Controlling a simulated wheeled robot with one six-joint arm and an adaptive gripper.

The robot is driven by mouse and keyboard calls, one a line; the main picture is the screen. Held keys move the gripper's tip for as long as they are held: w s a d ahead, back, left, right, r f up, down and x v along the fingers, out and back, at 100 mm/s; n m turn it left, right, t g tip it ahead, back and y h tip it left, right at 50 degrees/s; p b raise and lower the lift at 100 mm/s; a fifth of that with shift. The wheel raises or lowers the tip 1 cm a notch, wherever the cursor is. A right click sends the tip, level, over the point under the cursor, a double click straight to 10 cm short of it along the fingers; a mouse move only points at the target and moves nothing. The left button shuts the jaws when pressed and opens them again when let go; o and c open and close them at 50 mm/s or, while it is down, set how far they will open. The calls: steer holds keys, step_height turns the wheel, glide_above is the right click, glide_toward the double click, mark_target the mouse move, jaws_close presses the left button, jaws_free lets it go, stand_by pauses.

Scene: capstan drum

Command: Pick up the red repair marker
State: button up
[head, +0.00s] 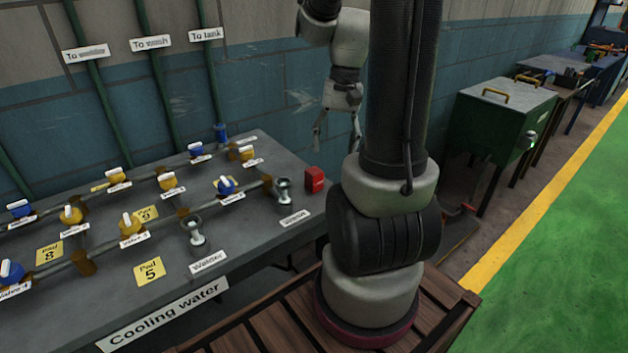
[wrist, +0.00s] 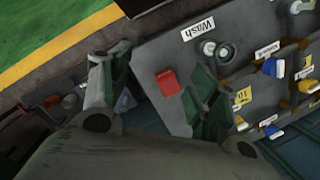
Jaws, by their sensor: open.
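The red repair marker (head: 315,180) is a small red block standing on the grey bench top near its right end. In the wrist view the red marker (wrist: 168,83) lies between the two spread fingers, closer to the right-hand finger. My gripper (head: 338,148) hangs above and behind the marker in the head view, with its fingers pointing down. Its fingers also show in the wrist view (wrist: 155,80), open and apart, with nothing held. The marker is in plain sight in both views.
The grey bench (head: 255,245) carries pipes, blue and yellow valves (head: 168,182), yellow pad labels and a metal fitting (head: 283,193) left of the marker. A tiled wall (head: 270,90) stands behind. A green cabinet (head: 500,120) stands to the right.

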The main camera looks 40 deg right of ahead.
mark_target(315, 170)
steer(key=w+d+f+m+y, duration=0.1)
steer(key=w+f+m+y, duration=0.1)
steer(key=w+f+m, duration=0.6)
steer(key=shift+m+t, duration=0.4)
steer(key=shift+m, duration=0.5)
steer(key=f, duration=0.1)
steer(key=s+a+f, duration=0.1)
steer(key=a+f, duration=0.1)
steer(key=shift+s+f, duration=0.2)
steer(key=shift+f, duration=0.2)
steer(key=c, duration=1.1)
